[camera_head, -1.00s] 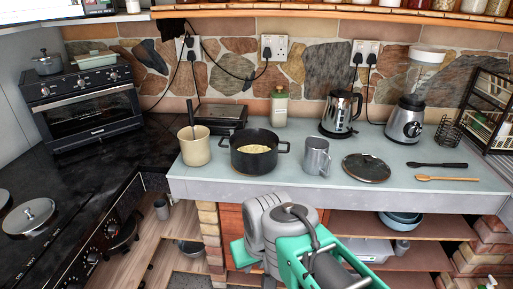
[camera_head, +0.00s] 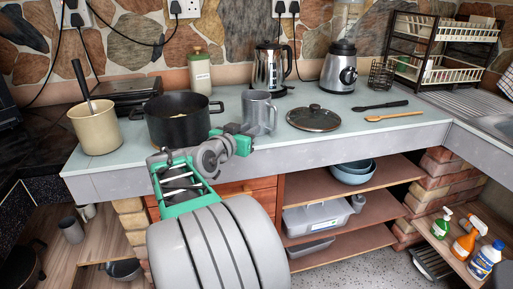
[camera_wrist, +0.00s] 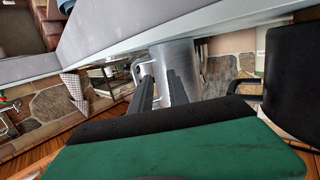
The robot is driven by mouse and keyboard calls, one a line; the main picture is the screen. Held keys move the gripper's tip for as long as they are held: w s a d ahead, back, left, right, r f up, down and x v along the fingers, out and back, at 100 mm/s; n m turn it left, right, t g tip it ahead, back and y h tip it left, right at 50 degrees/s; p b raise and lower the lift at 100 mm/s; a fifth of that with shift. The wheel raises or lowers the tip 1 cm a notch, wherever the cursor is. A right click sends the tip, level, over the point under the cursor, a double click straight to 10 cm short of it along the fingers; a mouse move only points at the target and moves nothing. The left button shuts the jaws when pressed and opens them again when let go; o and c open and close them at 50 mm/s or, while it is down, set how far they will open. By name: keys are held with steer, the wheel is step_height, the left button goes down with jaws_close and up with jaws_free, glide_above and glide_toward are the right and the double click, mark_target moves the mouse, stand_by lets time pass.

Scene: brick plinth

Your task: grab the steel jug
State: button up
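The steel jug (camera_head: 258,114) stands upright on the counter, its handle facing right in the head view. My gripper (camera_head: 240,141) is at the counter's front edge, just in front and to the left of the jug, and covers part of its lower side. In the wrist view the jug (camera_wrist: 176,60) lies straight ahead of the fingers, its handle on the left. My gripper's two dark fingers (camera_wrist: 160,77) are apart, with the jug just beyond and partly behind their tips. I cannot tell whether they touch it.
A black pot (camera_head: 178,122) stands close to the jug's left, and a beige crock (camera_head: 96,128) farther left. A glass lid (camera_head: 314,118) lies to its right. A kettle (camera_head: 270,68) and a green-lidded canister (camera_head: 200,70) stand behind. The counter edge (camera_head: 330,152) runs below my gripper.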

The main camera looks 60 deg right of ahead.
mark_target(275, 122)
steer(key=s+d, duration=0.1)
steer(key=s+d+m+g+h, duration=0.1)
steer(key=s, duration=0.1)
steer(key=s+d+g, duration=0.1)
steer(key=shift+s+d+r+m+h+b, duration=0.15)
steer(key=shift+d+r+m+h+b, duration=0.15)
steer(key=shift+r+h+b, duration=0.1)
steer(key=d, duration=0.7)
steer(key=shift+s+d+r, duration=0.15)
steer(key=shift+s, duration=0.1)
steer(key=shift+c, duration=0.4)
jaws_close()
steer(key=shift+r, duration=0.1)
